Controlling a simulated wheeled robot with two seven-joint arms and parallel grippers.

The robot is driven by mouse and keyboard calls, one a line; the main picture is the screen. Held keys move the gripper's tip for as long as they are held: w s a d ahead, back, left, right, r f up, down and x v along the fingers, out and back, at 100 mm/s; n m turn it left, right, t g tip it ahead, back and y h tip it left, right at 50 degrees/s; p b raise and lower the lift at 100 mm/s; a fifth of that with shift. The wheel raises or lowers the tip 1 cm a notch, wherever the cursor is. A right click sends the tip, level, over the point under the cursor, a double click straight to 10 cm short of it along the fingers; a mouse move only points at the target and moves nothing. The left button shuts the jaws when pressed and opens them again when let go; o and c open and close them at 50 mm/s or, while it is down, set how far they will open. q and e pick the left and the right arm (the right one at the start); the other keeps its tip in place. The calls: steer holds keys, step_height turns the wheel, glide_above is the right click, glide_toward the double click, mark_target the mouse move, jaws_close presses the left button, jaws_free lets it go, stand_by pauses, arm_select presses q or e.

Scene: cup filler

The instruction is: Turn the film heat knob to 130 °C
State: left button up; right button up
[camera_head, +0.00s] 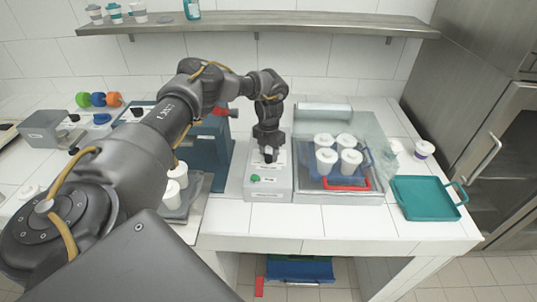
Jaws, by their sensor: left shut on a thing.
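My left arm comes in from the left and reaches across to a light grey control box (281,187) on the white tiled counter. My left gripper (268,157) points down onto the top face of this box and is shut on a small dark knob there. The fingers cover most of the knob, and its pointer and scale cannot be read. A green button (255,178) sits on the box in front of the gripper. My right gripper is not in view.
Right of the box, a film station holds several white cups (326,160) in a blue carrier with a red handle (346,184). A teal tray (427,197) lies at the counter's right. A metal shelf (270,22) runs above. Bare counter (330,222) lies in front.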

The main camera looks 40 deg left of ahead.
mark_target(269, 155)
arm_select(q)
steer(key=shift+w+m+b, duration=0.1)
steer(key=shift+m+b, duration=0.4)
steer(key=shift+m, duration=1.7)
steer(key=shift+r, duration=0.1)
steer(key=o, duration=1)
steer(key=shift+r+b, duration=1.35)
steer(key=shift+r, duration=4)
